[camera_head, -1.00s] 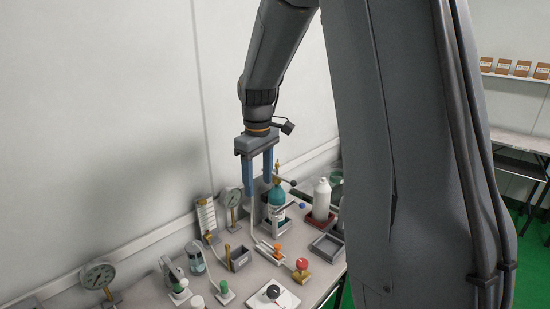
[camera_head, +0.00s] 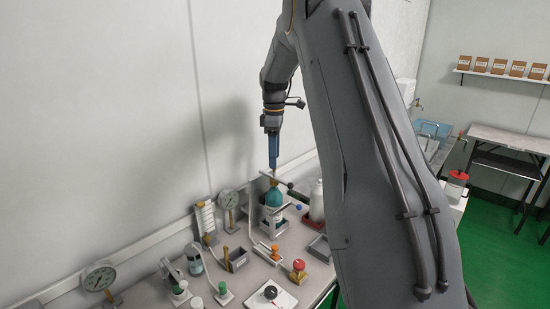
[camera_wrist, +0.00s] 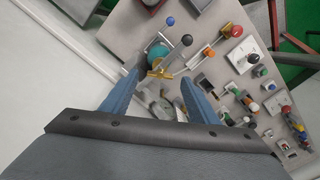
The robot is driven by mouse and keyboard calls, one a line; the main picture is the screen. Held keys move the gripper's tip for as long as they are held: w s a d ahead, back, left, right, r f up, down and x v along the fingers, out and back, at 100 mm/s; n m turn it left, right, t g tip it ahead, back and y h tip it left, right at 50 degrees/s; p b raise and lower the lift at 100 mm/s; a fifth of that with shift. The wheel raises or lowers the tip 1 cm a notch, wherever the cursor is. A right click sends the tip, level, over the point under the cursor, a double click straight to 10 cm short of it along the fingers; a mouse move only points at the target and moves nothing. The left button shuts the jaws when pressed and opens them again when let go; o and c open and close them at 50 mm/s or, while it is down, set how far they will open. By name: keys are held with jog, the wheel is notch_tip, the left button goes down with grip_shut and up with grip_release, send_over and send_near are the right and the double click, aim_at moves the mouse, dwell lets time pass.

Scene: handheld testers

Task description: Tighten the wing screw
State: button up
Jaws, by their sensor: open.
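A brass-coloured piece that looks like the wing screw (camera_wrist: 160,74) shows in the wrist view, beside the teal rounded top of a bottle (camera_wrist: 160,55). In the head view the teal bottle (camera_head: 274,198) stands on the bench, with a small brass part above it. My gripper (camera_head: 273,164) points down, just above that bottle, its blue fingers seen edge-on. In the wrist view my gripper (camera_wrist: 161,79) is open, with the brass piece between and slightly beyond the fingertips. I cannot tell whether they touch it.
A bar with a dark knob (camera_wrist: 186,40) and a blue-knobbed lever (camera_wrist: 170,21) are close to the screw. Gauges (camera_head: 100,277), a white bottle (camera_head: 317,203) and a red-knobbed device (camera_head: 298,265) stand around. The wall is close behind.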

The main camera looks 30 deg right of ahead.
jog(key=shift+f, duration=1.1)
jog(key=c, duration=1.1)
jog(key=shift+o, duration=0.2)
jog(key=shift+m, duration=0.3)
